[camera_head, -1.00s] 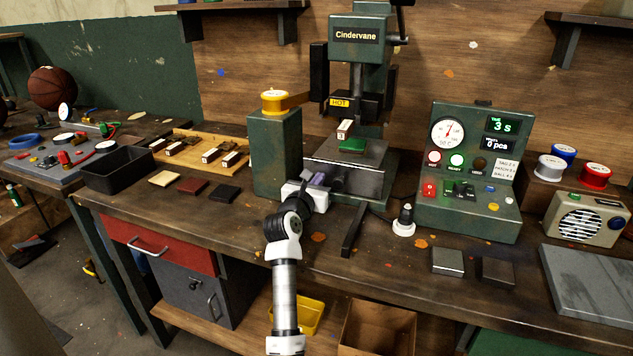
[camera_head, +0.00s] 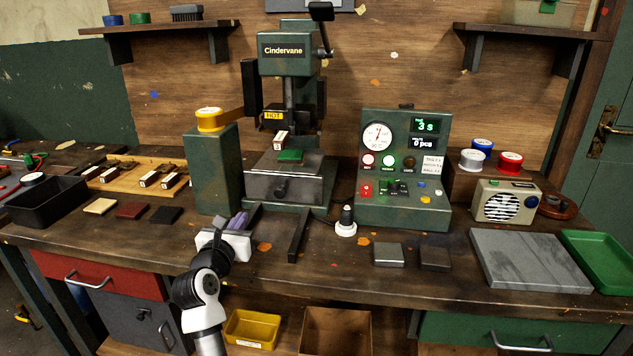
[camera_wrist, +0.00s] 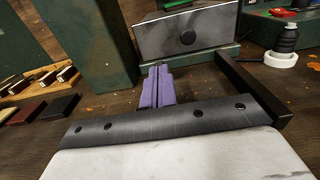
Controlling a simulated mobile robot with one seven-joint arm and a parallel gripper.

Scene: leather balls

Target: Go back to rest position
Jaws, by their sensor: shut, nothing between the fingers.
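My gripper (camera_head: 238,220) is low over the bench in front of the press, just right of the green post. In the wrist view its purple fingers (camera_wrist: 157,86) are together with nothing between them. They point toward the dark front of the press base (camera_wrist: 187,38), apart from it. The green Cindervane press (camera_head: 287,100) stands at the back of the bench, with a small green piece (camera_head: 291,155) on its bed.
The control box (camera_head: 402,180) stands right of the press. A white-based stamp handle (camera_head: 346,222), two small metal blocks and a grey slab (camera_head: 530,262) lie to the right. A black bin (camera_head: 46,200) and leather swatches are left.

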